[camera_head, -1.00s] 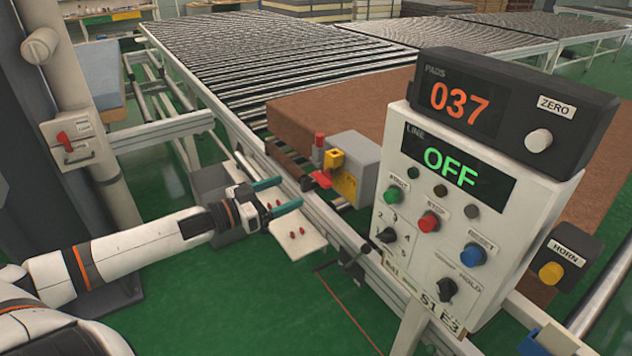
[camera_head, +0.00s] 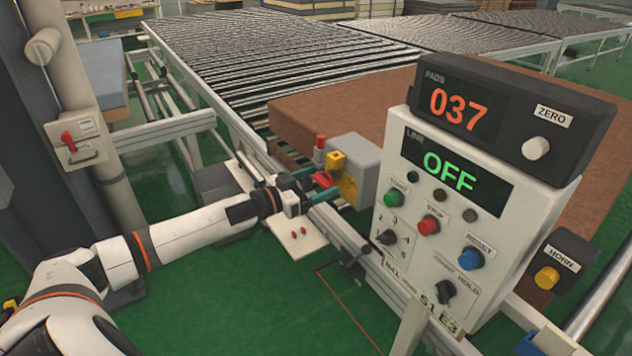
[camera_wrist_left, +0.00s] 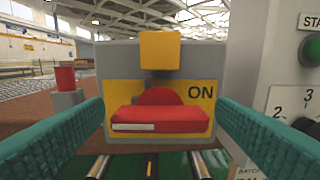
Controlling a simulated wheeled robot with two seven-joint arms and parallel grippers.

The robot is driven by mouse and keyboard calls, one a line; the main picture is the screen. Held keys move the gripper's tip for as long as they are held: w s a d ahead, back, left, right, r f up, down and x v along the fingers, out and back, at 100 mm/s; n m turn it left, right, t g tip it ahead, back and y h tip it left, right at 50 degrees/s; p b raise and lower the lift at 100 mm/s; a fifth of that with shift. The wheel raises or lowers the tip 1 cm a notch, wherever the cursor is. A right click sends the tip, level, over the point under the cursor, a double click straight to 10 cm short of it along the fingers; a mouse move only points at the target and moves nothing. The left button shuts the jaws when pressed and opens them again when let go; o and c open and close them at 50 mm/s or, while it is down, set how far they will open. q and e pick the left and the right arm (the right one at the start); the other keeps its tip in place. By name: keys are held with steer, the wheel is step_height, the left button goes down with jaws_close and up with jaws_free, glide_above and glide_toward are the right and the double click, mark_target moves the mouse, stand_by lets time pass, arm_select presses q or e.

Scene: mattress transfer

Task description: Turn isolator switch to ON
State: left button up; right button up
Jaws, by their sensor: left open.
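The isolator switch is a red handle (camera_head: 323,180) on a yellow plate on the side of a grey box (camera_head: 360,160). In the left wrist view the red handle (camera_wrist_left: 158,120) lies horizontal, with the word ON at the plate's upper right and a yellow block (camera_wrist_left: 160,50) above it. My left gripper (camera_head: 318,184) is open in front of the switch. In the wrist view its teal fingers stand to the left and right of the handle, with gaps visible on both sides. My right gripper is out of view.
A control panel (camera_head: 440,185) reading OFF and a counter (camera_head: 510,110) reading 037 stand right of the switch. A red button (camera_wrist_left: 66,78) is left of it. A small white tray (camera_head: 297,238) lies below my gripper. A brown mattress (camera_head: 300,110) lies behind on rollers.

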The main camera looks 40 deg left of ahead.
arm_select(q)
steer(key=c, duration=1)
steer(key=shift+m, duration=0.4)
steer(key=m, duration=0.2)
steer(key=shift+m, duration=0.4)
steer(key=m+b, duration=0.1)
steer(key=m, duration=0.4)
steer(key=shift+d+f+b, duration=0.1)
steer(key=shift+b, duration=0.3)
steer(key=m+b, duration=0.1)
steer(key=m, duration=0.4)
steer(key=shift+f+b, duration=0.1)
steer(key=shift+b, duration=0.25)
steer(key=shift+m+b, duration=0.9)
steer(key=shift+m, duration=1.3)
